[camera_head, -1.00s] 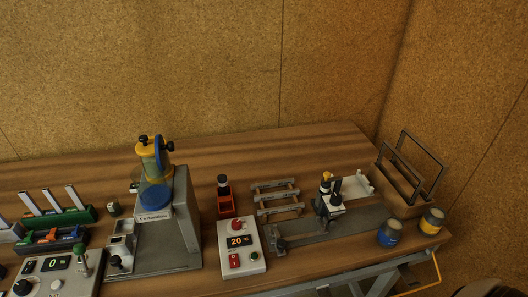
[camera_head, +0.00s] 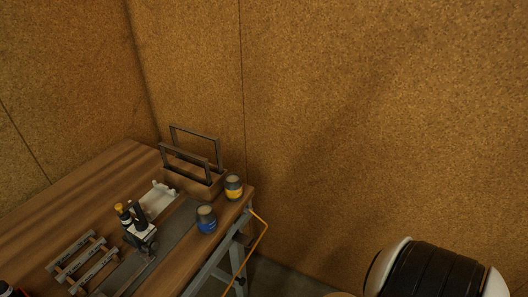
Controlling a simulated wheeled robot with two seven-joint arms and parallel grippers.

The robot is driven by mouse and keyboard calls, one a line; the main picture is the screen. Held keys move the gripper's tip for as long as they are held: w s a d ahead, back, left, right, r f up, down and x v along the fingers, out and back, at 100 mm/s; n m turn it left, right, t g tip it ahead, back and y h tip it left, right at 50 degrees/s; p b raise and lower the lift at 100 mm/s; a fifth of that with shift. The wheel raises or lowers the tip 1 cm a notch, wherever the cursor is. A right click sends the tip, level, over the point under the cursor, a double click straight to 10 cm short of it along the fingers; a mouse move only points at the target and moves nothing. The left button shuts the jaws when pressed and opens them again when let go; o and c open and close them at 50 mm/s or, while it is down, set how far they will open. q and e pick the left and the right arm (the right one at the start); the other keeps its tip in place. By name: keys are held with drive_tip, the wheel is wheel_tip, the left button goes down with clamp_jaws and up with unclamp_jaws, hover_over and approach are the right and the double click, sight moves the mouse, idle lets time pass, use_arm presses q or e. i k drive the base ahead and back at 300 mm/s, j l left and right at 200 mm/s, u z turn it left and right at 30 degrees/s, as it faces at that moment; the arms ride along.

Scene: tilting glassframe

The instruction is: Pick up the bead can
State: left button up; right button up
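Two small cans stand upright at the right end of the wooden table. One can (camera_head: 206,220) has a blue band and stands near the front edge. The other can (camera_head: 233,187) has a yellow band and stands at the table's right corner, behind and to the right of the blue one. The two stand apart. I cannot tell from their looks which one is the bead can. Neither of my grippers is in view.
A wooden holder (camera_head: 207,189) with two dark upright frames stands just behind the cans. A clamp-like fixture (camera_head: 140,231) on a grey plate and a rack of bars (camera_head: 82,259) lie to the left. An orange bar (camera_head: 257,238) sticks out beyond the table edge. Cork walls rise behind.

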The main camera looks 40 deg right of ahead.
sight(206, 216)
drive_tip(key=z, duration=0.9)
